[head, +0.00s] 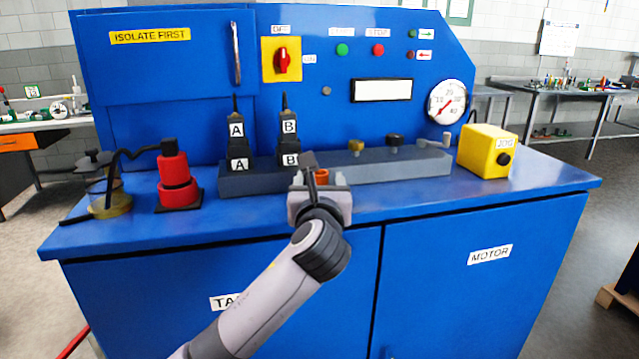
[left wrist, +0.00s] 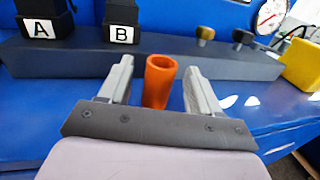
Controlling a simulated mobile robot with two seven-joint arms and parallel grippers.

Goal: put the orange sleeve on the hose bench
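The orange sleeve (head: 322,175) is a short open tube. In the left wrist view the sleeve (left wrist: 159,82) stands upright on the blue cabinet's top (head: 405,197), just in front of a dark grey block. My left gripper (head: 320,180) is open, with its fingers (left wrist: 158,88) on either side of the sleeve and a gap showing at each side. The gripper hides most of the sleeve in the head view. My right gripper is not in view. No bench in view carries a hose bench label.
The grey block (head: 420,165) carries black A and B connectors (head: 289,128). Other benches stand at far left (head: 40,127) and far right (head: 575,92).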

